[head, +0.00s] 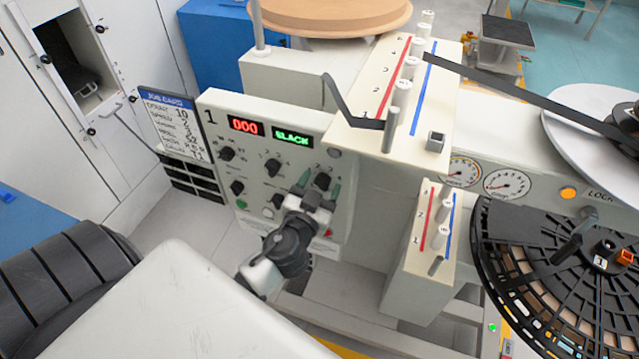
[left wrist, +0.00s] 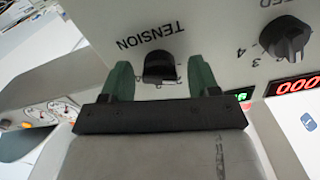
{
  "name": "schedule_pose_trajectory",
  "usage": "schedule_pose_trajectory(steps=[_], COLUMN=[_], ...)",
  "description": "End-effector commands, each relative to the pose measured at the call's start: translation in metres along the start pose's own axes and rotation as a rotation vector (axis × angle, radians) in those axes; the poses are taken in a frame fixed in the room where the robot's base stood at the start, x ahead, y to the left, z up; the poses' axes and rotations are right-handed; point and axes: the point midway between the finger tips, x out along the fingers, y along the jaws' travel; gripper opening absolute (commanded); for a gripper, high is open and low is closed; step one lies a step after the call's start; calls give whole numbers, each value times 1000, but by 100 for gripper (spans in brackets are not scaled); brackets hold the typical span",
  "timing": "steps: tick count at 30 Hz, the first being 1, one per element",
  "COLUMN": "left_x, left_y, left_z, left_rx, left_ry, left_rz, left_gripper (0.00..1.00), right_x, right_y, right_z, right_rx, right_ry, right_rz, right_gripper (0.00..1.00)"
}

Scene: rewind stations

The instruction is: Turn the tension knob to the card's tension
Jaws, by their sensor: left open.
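The black tension knob (left wrist: 160,67) shows upside down in the left wrist view, under the label TENSION. In the head view the tension knob (head: 323,181) is at the right of the panel. My left gripper (head: 320,190) is in front of it with its green fingertips open. In the left wrist view the fingers (left wrist: 160,78) are on either side of the knob, with a gap at each side. Most of the knob's scale is hidden. The job card (head: 174,125) stands left of the panel; its lines are too small to read surely.
The panel's displays read red 000 (head: 245,127) and green SLACK (head: 292,140). Another knob (left wrist: 285,40) with a numbered scale is beside the tension knob. A green button (head: 241,204) is at lower left. Posts and rollers (head: 402,95) stand right of the panel.

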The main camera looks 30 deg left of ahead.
Motion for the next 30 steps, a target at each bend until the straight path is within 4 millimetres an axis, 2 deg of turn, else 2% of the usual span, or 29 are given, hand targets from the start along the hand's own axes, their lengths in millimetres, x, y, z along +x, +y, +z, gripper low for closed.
schedule_pose_trajectory(steps=[5,6,15,23,30], left_x=[0,0,0,0,0], left_y=[0,0,0,0,0], left_z=[0,0,0,0,0], left_rx=[0,0,0,28,152], left_ry=[0,0,0,0,0], left_rz=[0,0,0,0,-1], left_gripper=[61,58,14,14,14], right_x=[0,0,0,1,2], right_y=[1,1,0,-1,-2], right_z=[0,-1,-1,-1,-2], right_rx=[0,0,-1,-3,-3], right_ry=[1,1,2,3,4], right_rz=[1,1,0,-1,-3], right_gripper=[61,61,61,61,61])
